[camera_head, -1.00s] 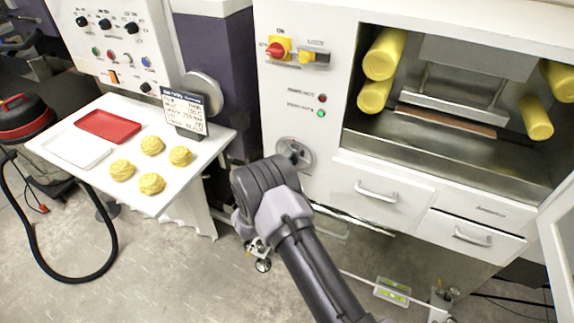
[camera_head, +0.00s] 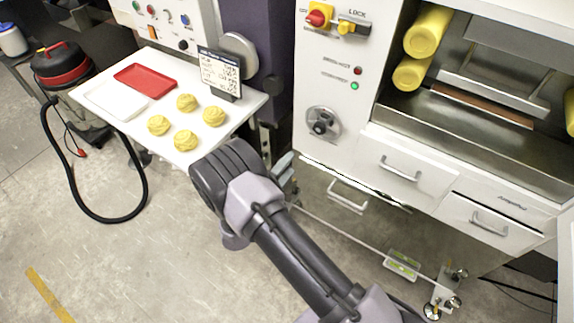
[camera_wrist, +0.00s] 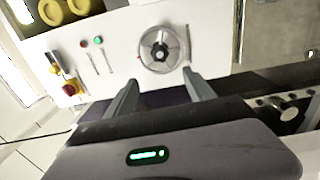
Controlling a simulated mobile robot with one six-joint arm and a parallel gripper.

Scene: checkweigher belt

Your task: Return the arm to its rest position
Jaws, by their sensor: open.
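My gripper (camera_wrist: 163,92) shows in the wrist view with its two fingers apart and nothing between them. Beyond the fingertips is the white machine front with a round handwheel (camera_wrist: 161,48), which looks clear of the fingers. In the head view my arm reaches up from the bottom right to a dark wrist joint in the middle. My gripper there (camera_head: 285,172) is mostly hidden behind the arm, over the gap between the side table and the machine.
A white side table (camera_head: 215,131) holds a red tray (camera_head: 145,76), a white tray (camera_head: 113,101), several yellow dough pieces (camera_head: 185,140) and a sign (camera_head: 220,72). The machine has drawers (camera_head: 402,168) and a red-yellow switch (camera_head: 318,17). A vacuum cleaner (camera_head: 62,65) stands left. Floor at lower left is clear.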

